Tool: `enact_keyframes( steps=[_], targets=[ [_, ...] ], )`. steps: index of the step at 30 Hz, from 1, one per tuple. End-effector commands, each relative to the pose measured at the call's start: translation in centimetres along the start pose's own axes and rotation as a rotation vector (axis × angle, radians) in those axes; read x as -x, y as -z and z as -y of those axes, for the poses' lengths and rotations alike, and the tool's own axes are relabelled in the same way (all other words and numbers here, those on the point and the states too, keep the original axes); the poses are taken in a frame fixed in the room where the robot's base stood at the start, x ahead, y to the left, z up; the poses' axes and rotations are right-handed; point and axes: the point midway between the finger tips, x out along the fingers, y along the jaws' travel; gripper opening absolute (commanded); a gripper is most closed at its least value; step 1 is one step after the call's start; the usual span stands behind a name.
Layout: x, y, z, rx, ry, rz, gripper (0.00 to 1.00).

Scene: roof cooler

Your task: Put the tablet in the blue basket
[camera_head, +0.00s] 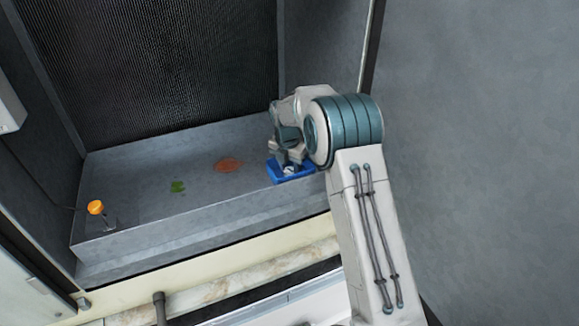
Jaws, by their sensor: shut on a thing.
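The blue basket (277,178) stands at the right end of the grey ledge, partly covered by my arm. My gripper (287,167) points down over the basket, with its fingertips at or inside the rim. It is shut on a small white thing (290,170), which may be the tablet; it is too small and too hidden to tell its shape. I cannot tell whether this thing touches the basket's floor.
An orange knob on a short stem (96,208) stands at the ledge's left end. A dark ribbed panel (150,70) rises behind. The middle of the ledge has free room.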

Motion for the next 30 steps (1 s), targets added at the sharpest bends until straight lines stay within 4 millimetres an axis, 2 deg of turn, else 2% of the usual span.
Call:
enact_keyframes(
  steps=[9,14,17,24,30],
  targets=[
    [0.0,0.0,0.0,0.000,0.000,0.000,0.45],
    [0.9,-0.1,0.0,-0.001,-0.002,0.001,0.45],
    [2.5,-0.1,0.0,-0.001,-0.004,0.003,0.45],
    [7.8,-0.1,0.0,-0.002,-0.004,0.003,0.45],
    [11.1,-0.1,0.0,-0.001,-0.001,0.001,0.45]
  ],
)
